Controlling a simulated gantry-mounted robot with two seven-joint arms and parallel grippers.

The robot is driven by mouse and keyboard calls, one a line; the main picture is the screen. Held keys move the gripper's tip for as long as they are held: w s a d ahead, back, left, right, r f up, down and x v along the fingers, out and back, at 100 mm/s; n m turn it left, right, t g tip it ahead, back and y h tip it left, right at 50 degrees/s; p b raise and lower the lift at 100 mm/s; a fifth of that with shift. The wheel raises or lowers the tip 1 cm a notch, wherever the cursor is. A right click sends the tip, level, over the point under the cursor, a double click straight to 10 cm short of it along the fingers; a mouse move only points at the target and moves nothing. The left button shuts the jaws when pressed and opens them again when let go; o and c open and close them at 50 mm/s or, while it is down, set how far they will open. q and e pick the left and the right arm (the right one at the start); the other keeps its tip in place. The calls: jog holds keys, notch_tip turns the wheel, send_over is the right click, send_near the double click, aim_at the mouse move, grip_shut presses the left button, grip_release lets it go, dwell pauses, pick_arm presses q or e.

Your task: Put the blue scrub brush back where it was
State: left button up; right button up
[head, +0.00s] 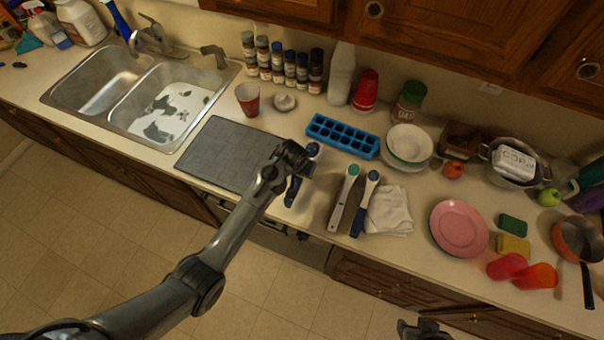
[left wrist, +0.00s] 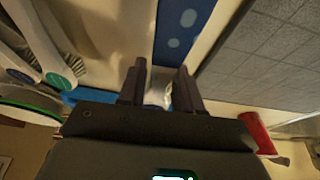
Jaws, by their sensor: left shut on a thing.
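My left gripper (head: 303,160) is shut on a blue scrub brush (head: 293,191), held over the counter just right of the grey mat. In the left wrist view, a broad blue part of the brush (left wrist: 183,30) runs up from between the fingers (left wrist: 158,95), with paler spots on it. The gripper hides part of the brush, and I cannot tell if it touches the counter. My right gripper (head: 419,326) shows only partly at the bottom edge; its jaws are unclear.
A white brush with a green end (head: 344,198) and a blue-handled brush (head: 364,202) lie to the right, beside a white cloth (head: 389,211). A blue ice tray (head: 343,136) lies behind. The grey mat (head: 228,153) is bare. A pink plate (head: 459,228) lies farther right.

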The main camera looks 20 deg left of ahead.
pick_arm(q)
notch_tip(320, 180, down, 3)
jog(key=shift+r, duration=0.15)
jog(key=shift+f, duration=0.2)
jog(key=o, duration=1)
jog(key=shift+r, duration=0.1)
